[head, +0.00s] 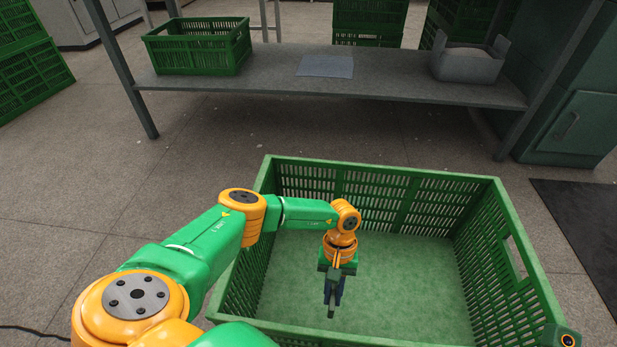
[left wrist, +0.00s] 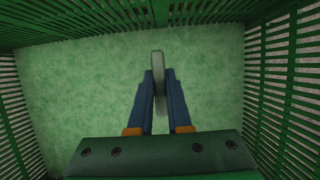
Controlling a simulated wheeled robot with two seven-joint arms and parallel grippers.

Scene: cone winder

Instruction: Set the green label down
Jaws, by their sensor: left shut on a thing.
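My left gripper (head: 334,290) reaches down inside the large green crate (head: 385,167), over its bare floor. It also shows in the left wrist view (left wrist: 159,88), with its two blue fingers shut on a slim pale grey-green thing (left wrist: 158,62), likely the green label. The held thing points away from the gripper and sticks out past the fingertips. In the head view it is mostly hidden by the fingers. I cannot tell whether it touches the crate floor.
The crate's slatted walls stand around the left gripper. Behind it, a grey shelf (head: 400,80) carries a smaller green crate (head: 198,47), a flat grey sheet (head: 326,66) and a grey tray (head: 466,68). The crate floor around the gripper is clear.

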